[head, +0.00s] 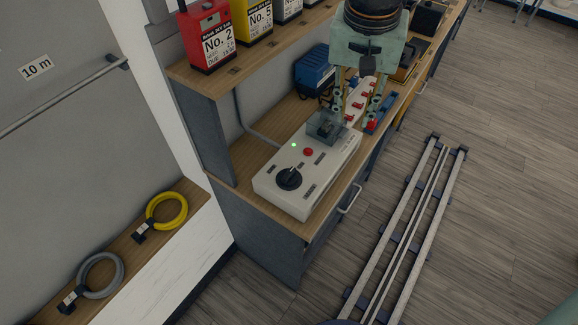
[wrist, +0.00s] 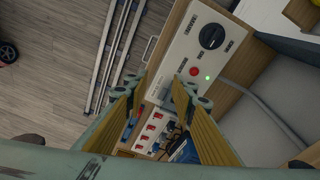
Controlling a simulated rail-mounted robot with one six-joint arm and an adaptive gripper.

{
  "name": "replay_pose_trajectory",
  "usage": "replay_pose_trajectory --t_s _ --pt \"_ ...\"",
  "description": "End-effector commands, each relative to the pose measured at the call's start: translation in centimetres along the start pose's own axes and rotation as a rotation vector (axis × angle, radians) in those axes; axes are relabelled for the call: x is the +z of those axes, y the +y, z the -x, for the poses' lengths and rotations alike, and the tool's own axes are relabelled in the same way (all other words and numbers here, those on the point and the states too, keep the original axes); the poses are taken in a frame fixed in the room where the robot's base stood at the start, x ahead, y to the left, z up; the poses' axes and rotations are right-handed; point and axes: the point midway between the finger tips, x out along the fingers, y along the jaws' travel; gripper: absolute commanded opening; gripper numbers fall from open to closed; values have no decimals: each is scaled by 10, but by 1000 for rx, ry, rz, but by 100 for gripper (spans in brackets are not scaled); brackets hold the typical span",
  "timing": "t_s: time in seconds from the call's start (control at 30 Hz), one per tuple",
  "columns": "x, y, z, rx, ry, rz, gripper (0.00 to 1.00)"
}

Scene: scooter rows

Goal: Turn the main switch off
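A pale control box (head: 325,180) lies on the wooden bench. A red button (head: 308,152) and a lit green lamp (head: 294,145) sit beyond the knob. My gripper (head: 356,112) is open and empty, pointing down near that far end. In the wrist view, the knob (wrist: 212,36) and red button (wrist: 194,71) lie past my spread fingertips (wrist: 158,92).
A white strip with red switches (head: 358,103) and a blue box (head: 316,70) lie behind the control box. A shelf with a red No. 2 unit (head: 207,38) overhangs the bench's left. Floor rails (head: 405,220) run at the right. Space above the knob is clear.

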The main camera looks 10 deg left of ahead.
Motion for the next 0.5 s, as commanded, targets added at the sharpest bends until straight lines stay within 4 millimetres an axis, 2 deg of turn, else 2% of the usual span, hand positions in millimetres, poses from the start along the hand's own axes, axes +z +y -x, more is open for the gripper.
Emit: replay_pose_trajectory --t_s 0.1,0.5 --pt "9 -27 -9 -8 -30 -45 24" --pt "47 -107 -44 -15 -116 -215 24"
